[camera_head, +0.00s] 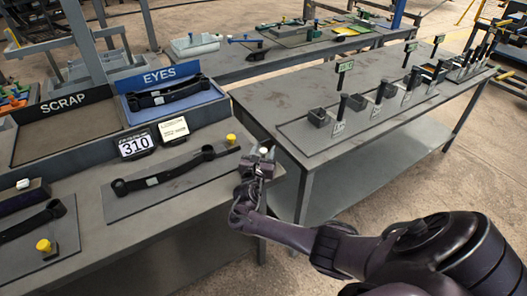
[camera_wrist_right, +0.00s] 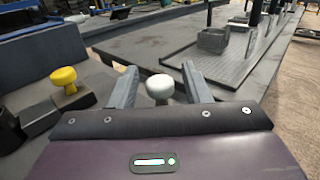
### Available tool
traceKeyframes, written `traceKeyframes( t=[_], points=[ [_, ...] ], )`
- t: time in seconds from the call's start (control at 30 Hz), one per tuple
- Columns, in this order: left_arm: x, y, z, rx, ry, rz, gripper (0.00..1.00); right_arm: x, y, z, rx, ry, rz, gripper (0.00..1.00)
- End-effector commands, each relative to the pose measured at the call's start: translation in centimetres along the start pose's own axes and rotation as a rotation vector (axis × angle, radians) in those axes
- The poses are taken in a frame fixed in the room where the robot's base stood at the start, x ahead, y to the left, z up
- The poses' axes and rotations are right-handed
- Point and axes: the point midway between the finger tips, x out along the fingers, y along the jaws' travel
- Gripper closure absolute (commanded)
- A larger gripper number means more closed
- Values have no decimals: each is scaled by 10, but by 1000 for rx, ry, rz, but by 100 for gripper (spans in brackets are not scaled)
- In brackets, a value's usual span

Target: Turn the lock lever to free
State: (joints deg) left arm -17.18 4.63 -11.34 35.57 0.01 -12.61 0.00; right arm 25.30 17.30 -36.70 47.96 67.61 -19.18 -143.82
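My right gripper (camera_head: 262,160) is at the right edge of the near grey bench. In the right wrist view its two fingers (camera_wrist_right: 158,75) are apart, with a white round knob (camera_wrist_right: 160,88) between them and a gap on each side. The knob looks like the end of the lever; its shaft and base are mostly hidden behind the gripper body. A yellow knob (camera_head: 231,138) stands on a dark block just left of the gripper; it also shows in the wrist view (camera_wrist_right: 63,76). A black spring arm (camera_head: 165,172) lies on the plate beside it. My left gripper is out of view.
A SCRAP tray (camera_head: 68,138) and a blue EYES tray (camera_head: 176,113) holding a black part stand behind. A second plate with a yellow knob (camera_head: 44,246) is at left. Another table (camera_head: 360,140) stands right, across a gap.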

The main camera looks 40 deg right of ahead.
Motion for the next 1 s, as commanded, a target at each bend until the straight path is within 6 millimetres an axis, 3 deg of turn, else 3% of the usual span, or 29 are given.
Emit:
traceKeyframes(
  t=[0.27,0.7,1.0],
  points=[
    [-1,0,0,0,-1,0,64,-8,0,-2,-3,3,3,57],
    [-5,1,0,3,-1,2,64,-73,1,-1,1,1,2,57],
    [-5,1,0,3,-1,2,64,-79,0,0,-1,0,0,57]
  ],
)
